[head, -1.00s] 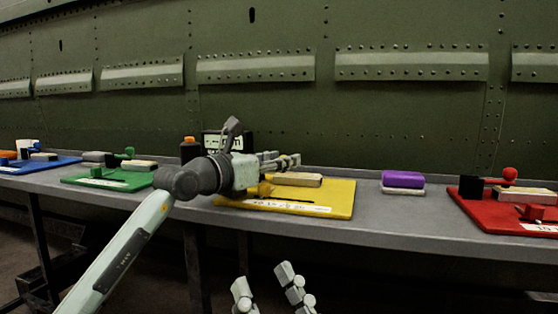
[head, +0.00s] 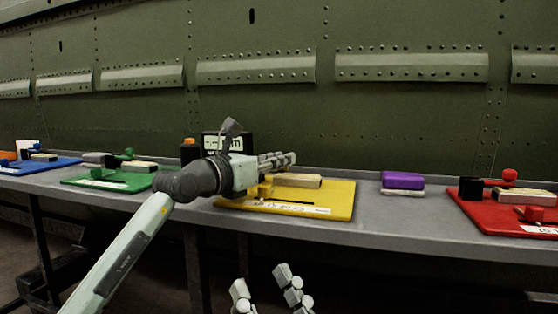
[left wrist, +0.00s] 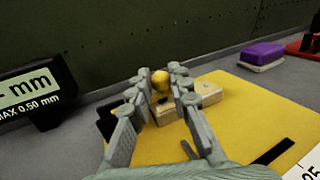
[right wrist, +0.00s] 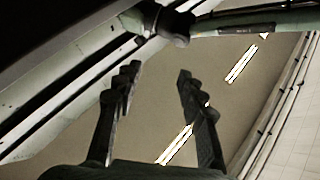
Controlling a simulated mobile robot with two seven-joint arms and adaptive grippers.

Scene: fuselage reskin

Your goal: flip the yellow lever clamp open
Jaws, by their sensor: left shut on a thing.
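The yellow board (head: 335,200) lies on the bench and carries a pale block (head: 297,180). In the left wrist view, the round yellow knob of the lever clamp (left wrist: 160,77) sits between my left fingertips, with the pale block (left wrist: 205,95) just behind. My left gripper (head: 291,160), also in the left wrist view (left wrist: 160,75), is shut on this knob above the board. The rest of the lever is mostly hidden by the fingers. My right gripper (head: 267,287) is low in front of the bench, empty, its fingers apart in the right wrist view (right wrist: 157,75).
A dark gauge display (left wrist: 30,95) stands left of the board. A purple block (head: 403,180) lies right of it, then a red board (head: 490,215). Green (head: 110,180) and blue (head: 40,166) boards lie left. The riveted green fuselage wall rises behind the bench.

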